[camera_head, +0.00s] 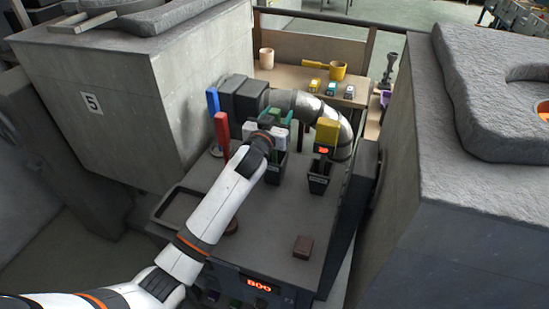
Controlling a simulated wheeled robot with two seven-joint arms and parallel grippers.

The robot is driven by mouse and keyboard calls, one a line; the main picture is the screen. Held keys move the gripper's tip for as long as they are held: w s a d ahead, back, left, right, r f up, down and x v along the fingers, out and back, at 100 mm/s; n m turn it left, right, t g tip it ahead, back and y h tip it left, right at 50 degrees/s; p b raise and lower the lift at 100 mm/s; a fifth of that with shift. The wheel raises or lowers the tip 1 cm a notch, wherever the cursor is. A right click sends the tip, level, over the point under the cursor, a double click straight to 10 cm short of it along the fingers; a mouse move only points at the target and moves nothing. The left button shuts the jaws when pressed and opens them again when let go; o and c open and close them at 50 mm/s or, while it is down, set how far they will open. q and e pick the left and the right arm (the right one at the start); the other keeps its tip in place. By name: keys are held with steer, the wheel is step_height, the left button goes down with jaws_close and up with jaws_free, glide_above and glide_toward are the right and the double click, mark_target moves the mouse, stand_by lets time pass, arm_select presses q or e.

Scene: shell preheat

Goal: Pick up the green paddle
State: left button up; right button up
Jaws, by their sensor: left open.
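The green paddle (280,138) shows in part just beyond my left wrist, above a dark holder (275,168) on the grey workbench top. My left gripper (270,131) is at the green paddle, with its jaws open. My own arm and wrist cover much of the gripper and the paddle's lower part, so I cannot tell whether the fingers are around the paddle or beside it. My right gripper is not in view.
A red paddle (221,128) and a blue paddle (212,101) stand to the left. A yellow paddle (327,132) stands in a dark holder at right. A curved metal pipe (338,118) runs behind. A brown block (303,247) lies near the front. Concrete blocks flank the bench.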

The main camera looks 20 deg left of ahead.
arm_select(q)
steer(key=c, duration=1.1)
steer(key=shift+o, duration=0.2)
